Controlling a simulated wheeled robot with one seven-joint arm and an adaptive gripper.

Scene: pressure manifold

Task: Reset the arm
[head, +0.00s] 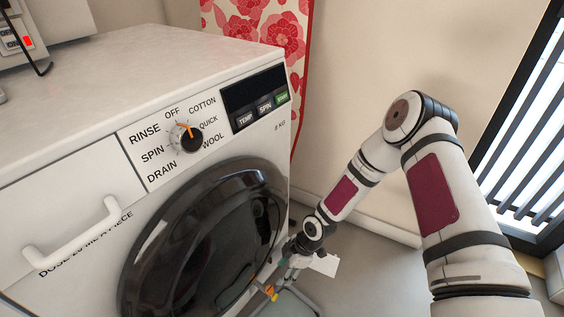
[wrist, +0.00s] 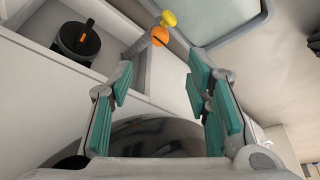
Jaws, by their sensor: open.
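My gripper (head: 291,262) hangs low at the end of my arm, beside the lower right of the washing machine's dark round door (head: 205,245). In the wrist view my gripper (wrist: 162,82) has its two teal-padded fingers spread apart with nothing between them. My arm reaches down from the right side of the head view, bent at the elbow.
The white washing machine (head: 60,100) has a dial (head: 190,138) with an orange pointer and a handle (head: 75,240). Orange (wrist: 160,36) and yellow (wrist: 168,18) round pieces lie beyond the fingertips. A slatted black frame (head: 525,150) stands right.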

